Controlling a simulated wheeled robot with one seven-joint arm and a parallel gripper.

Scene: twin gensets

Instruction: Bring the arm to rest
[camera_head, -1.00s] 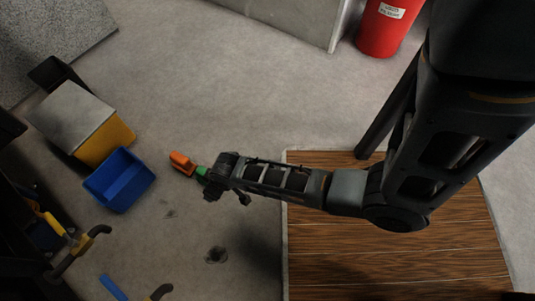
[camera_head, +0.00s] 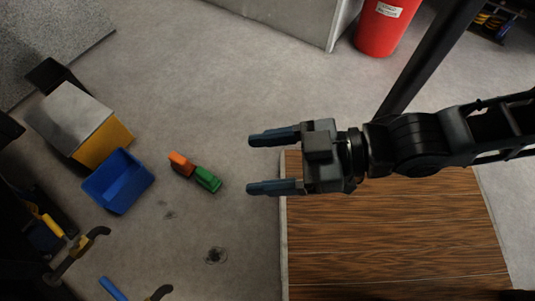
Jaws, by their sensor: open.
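My gripper (camera_head: 262,163) is open and empty, its two dark blue fingers pointing left. It is seen above the left edge of a wooden board (camera_head: 400,245). My arm reaches in from the right edge of the picture, over the board. Nothing touches the fingers.
An orange and green object (camera_head: 207,179) lies on the grey floor left of my gripper. Beyond it are a blue bin (camera_head: 118,181) and a yellow box with a grey top (camera_head: 104,143). A red cylinder (camera_head: 385,27) stands at the top. Yellow and dark pipes (camera_head: 75,255) are lower left.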

